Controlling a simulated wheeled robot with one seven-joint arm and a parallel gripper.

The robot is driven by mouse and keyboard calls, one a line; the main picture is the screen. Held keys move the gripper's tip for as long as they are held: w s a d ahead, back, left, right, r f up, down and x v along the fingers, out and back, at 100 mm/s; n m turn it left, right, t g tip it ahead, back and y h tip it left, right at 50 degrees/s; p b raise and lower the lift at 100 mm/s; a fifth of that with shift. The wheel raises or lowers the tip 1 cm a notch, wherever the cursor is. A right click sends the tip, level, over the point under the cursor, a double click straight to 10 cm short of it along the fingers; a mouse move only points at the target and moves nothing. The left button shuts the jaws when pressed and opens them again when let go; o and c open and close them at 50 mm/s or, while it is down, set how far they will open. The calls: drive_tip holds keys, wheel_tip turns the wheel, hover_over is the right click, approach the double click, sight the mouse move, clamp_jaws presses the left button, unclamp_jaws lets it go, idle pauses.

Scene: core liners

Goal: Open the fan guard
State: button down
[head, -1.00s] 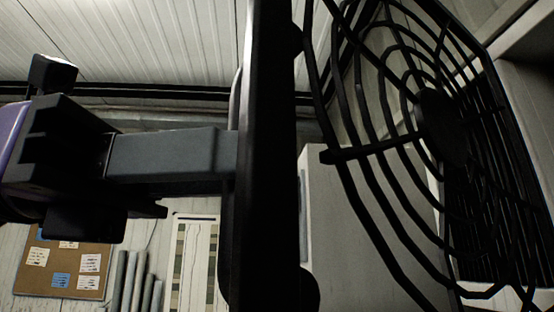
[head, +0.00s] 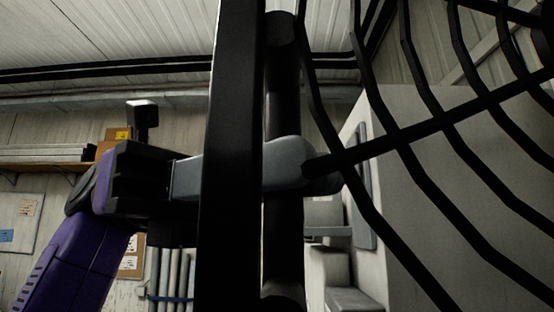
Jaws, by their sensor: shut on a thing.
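The fan guard (head: 415,128), with black curved wire ribs and a straight spoke, fills the right side of the head view, very close. Its flat black edge post (head: 231,90) stands upright left of the middle. Just right of the post is a round black upright bar (head: 283,85), which looks like the guard's handle. My gripper (head: 290,163) reaches in from the left, passing behind the post. Its grey fingers are shut on the bar at about mid-height. The post hides part of the fingers. The guard's hub and the fan are out of view.
A pale cabinet or wall panel (head: 450,220) stands behind the ribs. Grey box-like things (head: 335,265) show low between the bar and the ribs. At the back left are a shelf (head: 40,168) and several upright grey tubes (head: 172,275).

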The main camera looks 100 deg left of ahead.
drive_tip(key=shift+w, duration=0.15)
drive_tip(key=c, duration=1.3)
unclamp_jaws()
drive_tip(key=shift+f, duration=0.1)
drive_tip(key=b+v, duration=0.1)
drive_tip(key=v, duration=0.7)
drive_tip(key=shift+w, duration=0.1)
